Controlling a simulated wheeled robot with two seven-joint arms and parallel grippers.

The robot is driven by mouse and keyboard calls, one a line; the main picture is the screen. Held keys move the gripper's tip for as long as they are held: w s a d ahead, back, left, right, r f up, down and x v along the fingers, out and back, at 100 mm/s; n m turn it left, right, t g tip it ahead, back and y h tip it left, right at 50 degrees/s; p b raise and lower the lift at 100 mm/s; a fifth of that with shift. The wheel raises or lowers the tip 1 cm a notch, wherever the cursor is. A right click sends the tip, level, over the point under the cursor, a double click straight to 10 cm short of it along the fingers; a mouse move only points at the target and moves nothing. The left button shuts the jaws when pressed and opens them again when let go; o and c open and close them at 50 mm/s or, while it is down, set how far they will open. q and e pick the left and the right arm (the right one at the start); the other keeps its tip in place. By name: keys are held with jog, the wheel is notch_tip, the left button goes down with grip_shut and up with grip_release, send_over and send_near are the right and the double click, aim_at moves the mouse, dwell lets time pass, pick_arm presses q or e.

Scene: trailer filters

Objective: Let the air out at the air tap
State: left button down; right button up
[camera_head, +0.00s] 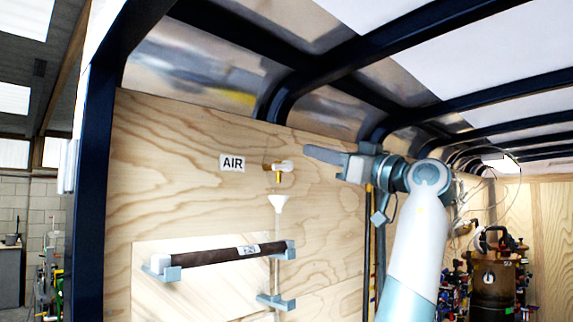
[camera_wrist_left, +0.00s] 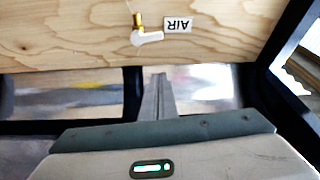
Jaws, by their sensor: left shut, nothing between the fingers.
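The air tap (camera_head: 283,167) is a small brass fitting with a pale handle on the plywood wall, just right of the AIR label (camera_head: 232,162). Its handle looks roughly level. In the left wrist view the tap (camera_wrist_left: 146,37) and the AIR label (camera_wrist_left: 178,25) show upside down near the top. My left gripper (camera_head: 308,151) is shut and empty, its fingers pointing left, close to the right of the tap and slightly higher. Its fingers (camera_wrist_left: 160,80) also show in the left wrist view, apart from the tap. My right gripper is not in view.
A white funnel (camera_head: 277,202) on a thin tube sits below the tap. A dark cylinder (camera_head: 215,256) lies in grey brackets lower down. Dark blue frame ribs (camera_head: 285,95) curve overhead. A tank with fittings (camera_head: 495,285) stands at the far right.

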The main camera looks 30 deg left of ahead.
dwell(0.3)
pick_arm(q)
notch_tip(320, 180, up, 4)
jog(key=p, duration=0.5)
send_over(282, 167)
jog(key=s+d, duration=0.2)
notch_tip(282, 167, down, 5)
jog(key=shift+w+r+p, duration=0.1)
jog(key=shift+p, duration=0.9)
